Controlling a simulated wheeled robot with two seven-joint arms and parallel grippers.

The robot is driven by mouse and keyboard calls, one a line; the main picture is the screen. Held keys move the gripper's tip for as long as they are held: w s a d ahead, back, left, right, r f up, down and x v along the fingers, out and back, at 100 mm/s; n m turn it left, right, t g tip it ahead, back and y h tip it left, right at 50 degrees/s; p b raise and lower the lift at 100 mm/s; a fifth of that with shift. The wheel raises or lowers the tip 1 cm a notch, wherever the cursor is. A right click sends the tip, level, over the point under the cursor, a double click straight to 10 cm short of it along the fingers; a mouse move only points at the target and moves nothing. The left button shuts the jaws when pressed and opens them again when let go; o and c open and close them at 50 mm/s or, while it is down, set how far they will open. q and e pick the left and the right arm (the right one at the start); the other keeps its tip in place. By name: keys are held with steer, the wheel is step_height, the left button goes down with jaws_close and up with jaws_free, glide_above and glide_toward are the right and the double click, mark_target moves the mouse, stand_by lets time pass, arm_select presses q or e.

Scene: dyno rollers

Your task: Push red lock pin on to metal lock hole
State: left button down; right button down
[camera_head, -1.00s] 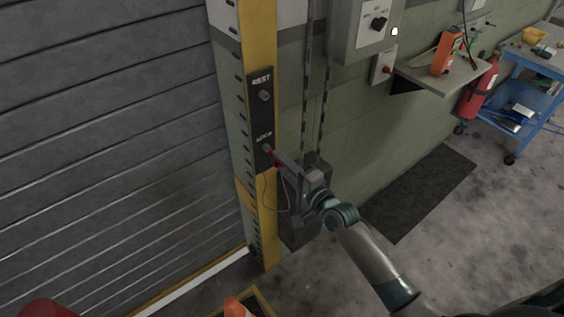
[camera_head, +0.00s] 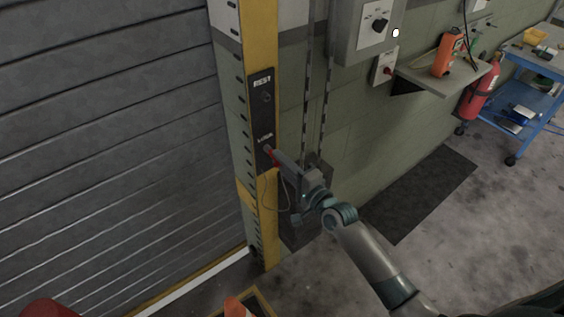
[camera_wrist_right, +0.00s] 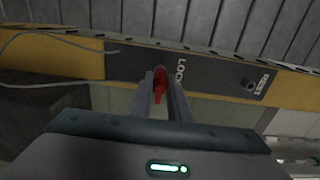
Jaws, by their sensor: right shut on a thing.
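The red lock pin (camera_wrist_right: 160,84) is between the fingers of my right gripper (camera_wrist_right: 160,92), which is shut on it. In the head view the right gripper (camera_head: 277,160) holds the pin (camera_head: 270,154) against or very near the dark lock plate (camera_head: 263,118) on the yellow post. The pin's tip is at the LOCK end of the plate, and the metal lock hole there is hidden by the pin and fingers. The REST fitting (camera_wrist_right: 250,85) is at the plate's other end, empty. A thin cable (camera_wrist_right: 45,36) hangs by the pin. My left gripper is not in view.
A ribbed grey shutter (camera_head: 110,130) fills the left side beside the yellow post (camera_head: 260,40). A grey control box (camera_head: 367,30), a shelf (camera_head: 440,80) and a blue cart (camera_head: 525,100) are to the right.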

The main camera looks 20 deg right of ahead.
steer(key=shift+w+a, duration=0.1)
steer(key=shift+w, duration=0.25)
stand_by(0.6)
steer(key=c, duration=1.6)
jaws_free()
